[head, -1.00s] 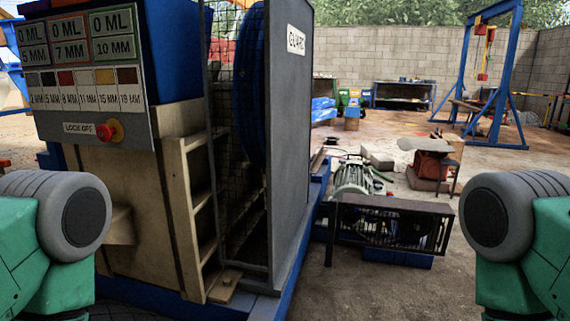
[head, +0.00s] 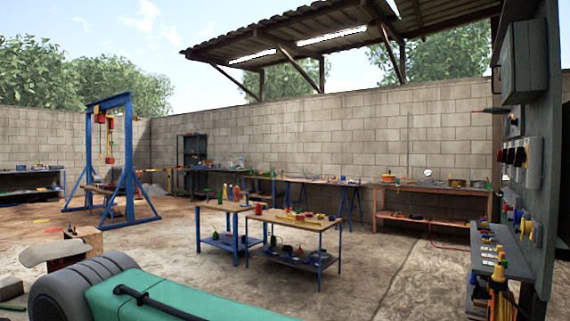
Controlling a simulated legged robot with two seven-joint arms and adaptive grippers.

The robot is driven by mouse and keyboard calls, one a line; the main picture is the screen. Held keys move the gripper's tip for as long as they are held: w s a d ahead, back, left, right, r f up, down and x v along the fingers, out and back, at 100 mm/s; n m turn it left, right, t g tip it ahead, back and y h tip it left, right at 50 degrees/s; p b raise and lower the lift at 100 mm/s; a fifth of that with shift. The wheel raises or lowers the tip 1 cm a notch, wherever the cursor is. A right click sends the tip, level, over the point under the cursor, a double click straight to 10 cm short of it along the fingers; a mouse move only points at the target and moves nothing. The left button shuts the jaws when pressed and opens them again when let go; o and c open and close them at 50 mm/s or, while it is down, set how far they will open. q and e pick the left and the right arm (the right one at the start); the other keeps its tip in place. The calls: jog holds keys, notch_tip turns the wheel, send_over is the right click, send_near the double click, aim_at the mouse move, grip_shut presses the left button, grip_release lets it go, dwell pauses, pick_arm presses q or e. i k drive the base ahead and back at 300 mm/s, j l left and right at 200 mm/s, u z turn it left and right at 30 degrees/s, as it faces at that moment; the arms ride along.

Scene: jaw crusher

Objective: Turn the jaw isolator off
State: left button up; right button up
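A tall grey panel (head: 548,150) stands at the right edge, seen at a steep angle. It carries a grey box (head: 521,62) at the top and a light box with several dark switch handles (head: 514,157) at mid height. Below are small red, yellow and blue fittings (head: 518,222). No label is legible, so I cannot tell which of these, if any, is the jaw isolator. Neither gripper is in view.
Two small worktables (head: 296,224) with tools stand mid-floor. Benches, including an orange one (head: 428,190), line the block wall (head: 340,120). A blue gantry (head: 127,160) stands at left. A shelf of small items (head: 497,258) juts out by the panel. Concrete floor (head: 400,270) before it is clear.

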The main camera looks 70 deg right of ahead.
aim_at(504, 151)
jog(key=l+z, duration=0.1)
jog(key=z, duration=1.55)
jog(key=i+l+z, duration=0.2)
jog(key=z, duration=0.2)
jog(key=i+l+z, duration=0.15)
jog(key=z, duration=0.25)
jog(key=i+z, duration=0.5)
jog(key=z, duration=0.3)
jog(key=i+z, duration=0.25)
jog(key=z, duration=0.2)
jog(key=i+j+z, duration=0.25)
jog(key=i+j, duration=0.95)
jog(key=i+j+z, duration=0.1)
jog(key=z, duration=0.35)
jog(key=i+j+z, duration=0.1)
jog(key=z, duration=0.35)
jog(key=i+j, duration=0.05)
